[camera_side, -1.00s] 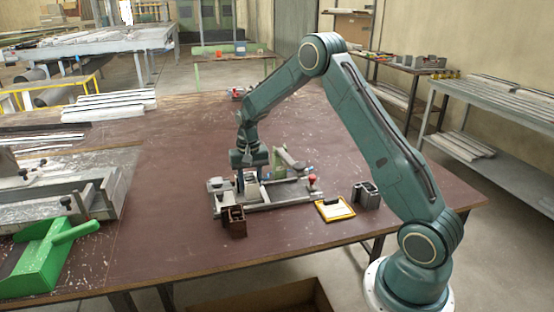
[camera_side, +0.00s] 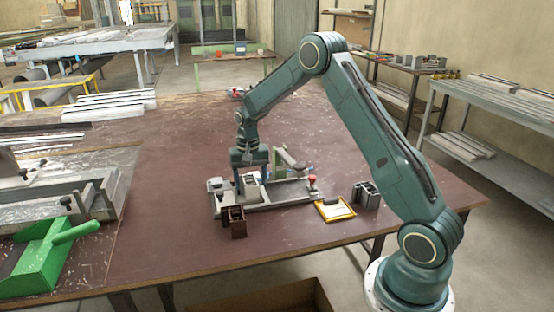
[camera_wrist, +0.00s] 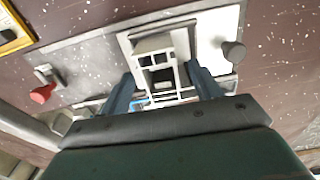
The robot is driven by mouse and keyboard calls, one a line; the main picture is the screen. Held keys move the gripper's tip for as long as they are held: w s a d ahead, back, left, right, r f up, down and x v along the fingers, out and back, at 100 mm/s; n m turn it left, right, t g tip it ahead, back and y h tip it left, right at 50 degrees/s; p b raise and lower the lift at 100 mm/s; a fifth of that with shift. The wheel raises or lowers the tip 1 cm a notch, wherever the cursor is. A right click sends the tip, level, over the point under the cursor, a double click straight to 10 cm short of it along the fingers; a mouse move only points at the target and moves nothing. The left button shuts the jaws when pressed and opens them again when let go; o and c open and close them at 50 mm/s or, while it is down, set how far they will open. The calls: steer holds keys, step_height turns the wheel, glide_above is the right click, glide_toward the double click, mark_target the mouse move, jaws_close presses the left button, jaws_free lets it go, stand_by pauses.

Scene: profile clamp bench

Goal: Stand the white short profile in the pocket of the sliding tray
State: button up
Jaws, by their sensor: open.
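My gripper (camera_side: 250,186) points down over the clamp fixture in the side view. Its two fingers are apart. In the wrist view my gripper (camera_wrist: 163,88) has one finger on each side of the white short profile (camera_wrist: 157,62), with gaps to it. The profile looks upright, its hollow end facing the camera. It stands within the light square sliding tray (camera_wrist: 128,42). Its lower end is hidden, so I cannot tell how deeply it sits in the pocket. In the side view the profile is hardly visible between the fingers.
The fixture's base (camera_side: 285,197) carries a red knob (camera_side: 312,180) at its right. A brown profile (camera_side: 236,225) stands in front of it. A yellow-framed board (camera_side: 334,210) and a grey profile (camera_side: 366,196) lie to the right. A green dustpan (camera_side: 45,258) is far left.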

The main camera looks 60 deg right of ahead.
step_height(320, 180, up, 13)
steer(key=shift+r, duration=0.15)
stand_by(0.4)
steer(key=s+a+r+n+t, duration=0.3)
steer(key=s+a+r+n, duration=0.1)
steer(key=s+a+r, duration=0.85)
steer(key=s+a+f+n+t, duration=0.1)
steer(key=s+a+f+n, duration=0.1)
steer(key=s, duration=0.7)
steer(key=s+a+f+n+t, duration=0.1)
steer(key=s+a+n, duration=0.2)
steer(key=s, duration=0.6)
steer(key=shift+f+t, duration=0.3)
steer(key=shift+f, duration=0.05)
